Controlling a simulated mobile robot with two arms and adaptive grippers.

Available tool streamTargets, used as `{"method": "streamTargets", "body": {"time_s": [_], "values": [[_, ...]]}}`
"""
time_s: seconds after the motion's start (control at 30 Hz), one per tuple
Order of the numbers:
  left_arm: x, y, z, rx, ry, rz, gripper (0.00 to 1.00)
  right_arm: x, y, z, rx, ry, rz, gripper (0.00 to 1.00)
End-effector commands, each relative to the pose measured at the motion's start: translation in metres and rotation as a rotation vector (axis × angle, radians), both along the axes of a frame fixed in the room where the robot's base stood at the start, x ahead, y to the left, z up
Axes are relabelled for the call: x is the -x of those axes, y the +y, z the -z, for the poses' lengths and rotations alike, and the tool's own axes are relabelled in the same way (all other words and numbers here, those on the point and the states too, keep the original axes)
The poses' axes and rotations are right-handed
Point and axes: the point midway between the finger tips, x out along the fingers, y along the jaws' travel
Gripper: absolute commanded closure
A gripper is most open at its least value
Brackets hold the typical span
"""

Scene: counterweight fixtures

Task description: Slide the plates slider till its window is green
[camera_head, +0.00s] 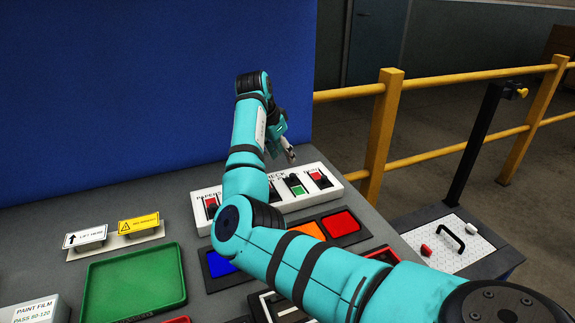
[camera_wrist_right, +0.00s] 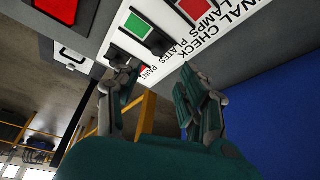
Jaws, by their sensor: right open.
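The white check panel (camera_head: 265,207) lies at the back of the bench, with several sliders and small windows. The plates slider window (camera_head: 297,190) shows green; it also shows green in the right wrist view (camera_wrist_right: 138,25), in a dark slot above the word PLATES. The slider's dark knob (camera_wrist_right: 159,45) is near the label end of that slot. My right gripper (camera_head: 289,154) is open and empty above the panel's right half. In the wrist view its two fingers (camera_wrist_right: 162,75) stand apart, with the PLATES and PAINT labels beyond them. Part of the panel is hidden behind my right arm.
Neighbouring papers (camera_head: 211,203) and paint (camera_head: 318,179) windows are red. A green tray (camera_head: 130,285), coloured bins (camera_head: 341,223) and two small signs (camera_head: 138,224) are on the bench. A yellow railing (camera_head: 378,140) stands behind, and a side cart (camera_head: 462,245) is at right.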

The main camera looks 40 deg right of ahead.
Motion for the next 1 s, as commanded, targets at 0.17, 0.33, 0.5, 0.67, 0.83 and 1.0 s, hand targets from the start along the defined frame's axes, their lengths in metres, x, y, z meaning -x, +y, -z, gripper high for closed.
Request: {"method": "streamTargets", "body": {"time_s": [0.17, 0.33, 0.5, 0.67, 0.83, 1.0], "values": [[0.0, 0.0, 0.0, 0.0, -0.001, 0.0, 1.0, 0.0, 0.011, -0.027, 0.001, -0.001, -0.001, 0.59], [0.0, -0.001, 0.0, 0.001, -0.001, 0.0, 1.0, 0.001, 0.016, -0.038, 0.0, 0.0, -0.001, 0.59], [0.0, -0.001, 0.0, 0.001, -0.001, 0.0, 1.0, 0.001, 0.016, -0.039, 0.0, 0.0, 0.0, 0.59], [0.0, -0.001, 0.0, 0.001, -0.001, 0.0, 1.0, 0.001, 0.016, -0.038, 0.0, 0.001, 0.0, 0.59], [-0.001, -0.001, 0.0, 0.001, -0.001, 0.001, 1.0, 0.001, 0.016, -0.038, 0.0, 0.001, 0.0, 0.59], [-0.003, -0.002, 0.0, 0.002, -0.004, 0.0, 1.0, 0.001, 0.016, -0.038, 0.0, 0.001, 0.0, 0.59]]}}
